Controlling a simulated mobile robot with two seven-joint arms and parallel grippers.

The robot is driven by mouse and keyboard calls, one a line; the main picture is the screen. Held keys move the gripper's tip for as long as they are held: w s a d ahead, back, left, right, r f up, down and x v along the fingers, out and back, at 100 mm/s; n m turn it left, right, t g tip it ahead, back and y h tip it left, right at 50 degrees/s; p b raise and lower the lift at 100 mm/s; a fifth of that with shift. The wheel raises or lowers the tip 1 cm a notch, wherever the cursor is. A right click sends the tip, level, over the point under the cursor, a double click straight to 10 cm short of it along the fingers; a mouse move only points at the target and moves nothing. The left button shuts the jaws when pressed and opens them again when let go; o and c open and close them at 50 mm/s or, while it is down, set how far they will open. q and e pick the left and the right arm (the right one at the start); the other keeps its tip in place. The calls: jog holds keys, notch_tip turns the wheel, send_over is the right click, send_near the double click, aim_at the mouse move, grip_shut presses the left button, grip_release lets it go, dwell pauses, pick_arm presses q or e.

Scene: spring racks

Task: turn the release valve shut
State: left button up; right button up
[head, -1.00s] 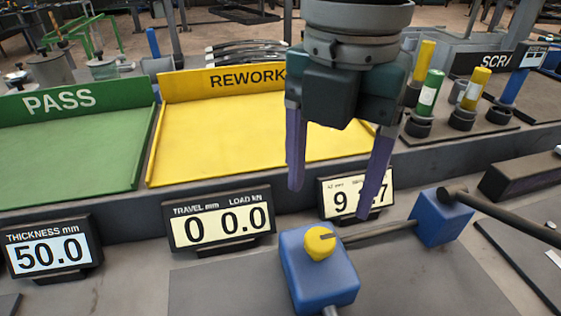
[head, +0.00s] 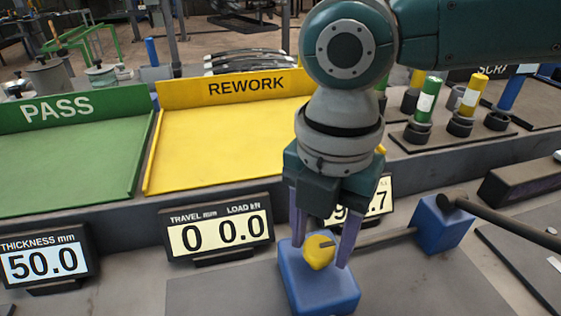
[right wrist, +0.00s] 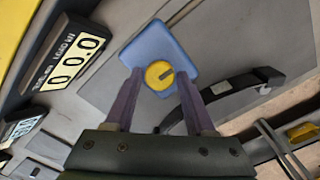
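The release valve is a yellow round knob (head: 319,252) with a dark slot or pointer, on top of a blue block (head: 318,287). The knob also shows in the right wrist view (right wrist: 158,75), on its blue block (right wrist: 160,46). My right gripper (head: 320,256) points down over the block, with its purple fingers apart on either side of the knob. In the right wrist view the open fingers (right wrist: 156,85) show gaps to the knob. I cannot see the left gripper.
Displays reading thickness 50.0 (head: 44,262) and travel 0, load 0.0 (head: 217,235) stand left of the block. A third display (head: 378,201) is partly hidden by my gripper. A dark rod joins toward a second blue block (head: 442,224). Yellow REWORK (head: 215,140) and green PASS trays (head: 70,160) lie behind.

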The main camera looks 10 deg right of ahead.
grip_shut()
jog(key=shift+r, duration=0.1)
jog(key=m+p, duration=0.2)
jog(key=p, duration=0.1)
jog(key=shift+r+m, duration=0.15)
jog(key=shift+m, duration=0.25)
jog(key=m+p, duration=0.3)
jog(key=m, duration=0.2)
jog(key=shift+p, duration=0.3)
jog(key=m+p, duration=0.2)
jog(key=m, duration=0.3)
jog(key=shift+a+m+p, duration=0.1)
jog(key=shift+m+p, duration=0.3)
jog(key=m+p, duration=0.1)
jog(key=m, duration=0.2)
jog(key=shift+m, duration=0.6)
jog(key=shift+p, duration=0.3)
